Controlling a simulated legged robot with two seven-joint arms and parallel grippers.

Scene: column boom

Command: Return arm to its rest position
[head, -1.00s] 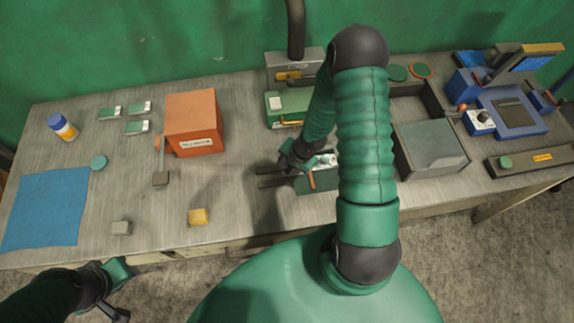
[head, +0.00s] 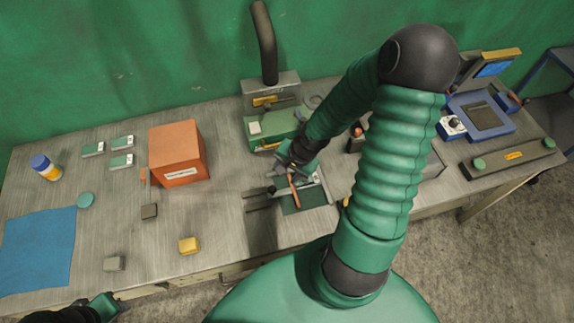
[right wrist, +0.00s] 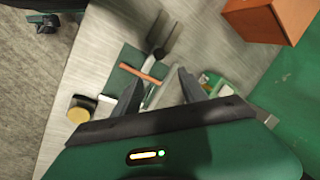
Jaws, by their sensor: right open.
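My right arm arches across the middle of the head view. Its right gripper (head: 284,168) hangs over the bench (head: 225,215) by a dark green mat (head: 305,199). In the right wrist view the right gripper (right wrist: 158,88) has its fingers apart with nothing gripped. Beyond the fingers lie an orange rod (right wrist: 139,74) and a pale bar, with a dark two-pronged piece (right wrist: 163,35) further on. My left gripper (head: 105,308) is at the bottom left edge of the head view, mostly cut off, its jaws unclear.
An orange box (head: 178,152) stands left of the right gripper. A green machine (head: 272,128) and a grey block with a dark pipe (head: 265,45) stand behind it. A blue device (head: 480,118) is at right. A blue cloth (head: 38,250) and small blocks lie at left.

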